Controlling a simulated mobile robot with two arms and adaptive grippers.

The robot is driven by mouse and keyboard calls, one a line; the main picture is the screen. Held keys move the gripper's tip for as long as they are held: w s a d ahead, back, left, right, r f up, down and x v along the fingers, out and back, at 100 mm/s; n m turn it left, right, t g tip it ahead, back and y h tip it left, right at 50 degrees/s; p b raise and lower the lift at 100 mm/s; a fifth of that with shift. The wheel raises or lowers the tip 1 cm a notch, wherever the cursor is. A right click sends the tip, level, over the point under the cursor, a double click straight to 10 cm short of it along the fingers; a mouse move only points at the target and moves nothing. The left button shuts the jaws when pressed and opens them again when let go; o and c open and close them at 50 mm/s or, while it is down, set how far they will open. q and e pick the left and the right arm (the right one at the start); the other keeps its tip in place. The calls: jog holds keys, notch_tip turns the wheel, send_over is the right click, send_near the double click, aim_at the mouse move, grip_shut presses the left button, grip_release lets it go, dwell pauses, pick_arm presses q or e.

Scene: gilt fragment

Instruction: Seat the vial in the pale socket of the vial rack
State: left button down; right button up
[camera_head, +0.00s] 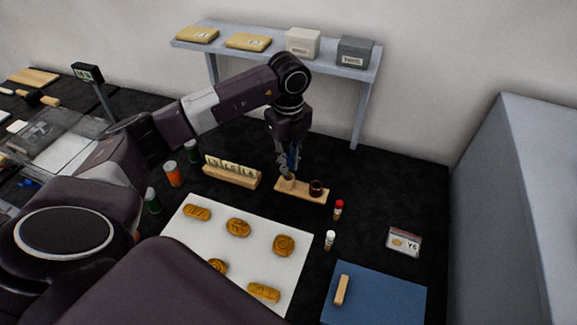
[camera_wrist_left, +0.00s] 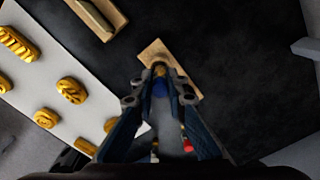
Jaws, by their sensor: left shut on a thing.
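The vial rack (camera_head: 305,197) is a small wooden board with a pale socket (camera_head: 286,184) at its left end and a dark reddish socket (camera_head: 316,188) at its right. My left gripper (camera_head: 287,171) points down right over the pale socket. In the left wrist view it is shut on a blue-topped vial (camera_wrist_left: 160,88), whose far end meets the tan socket area of the rack (camera_wrist_left: 151,50). The fingers hide most of the vial, so I cannot tell how deep it sits. My right gripper is not in view.
A red-capped vial (camera_head: 338,209) and a white-capped vial (camera_head: 330,240) stand right of the rack. A wooden block with lettered cards (camera_head: 231,176) is to its left. A white sheet with pastries (camera_head: 246,262) and a blue mat (camera_head: 385,300) lie nearer. A shelf (camera_head: 366,68) stands behind.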

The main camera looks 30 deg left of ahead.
pick_arm(q)
notch_tip(320, 180, down, 2)
jog(key=shift+f, duration=0.25)
jog(key=shift+f, duration=0.2)
jog(key=c, duration=1.9)
grip_release()
jog(key=shift+c, duration=0.2)
jog(key=shift+r, duration=0.1)
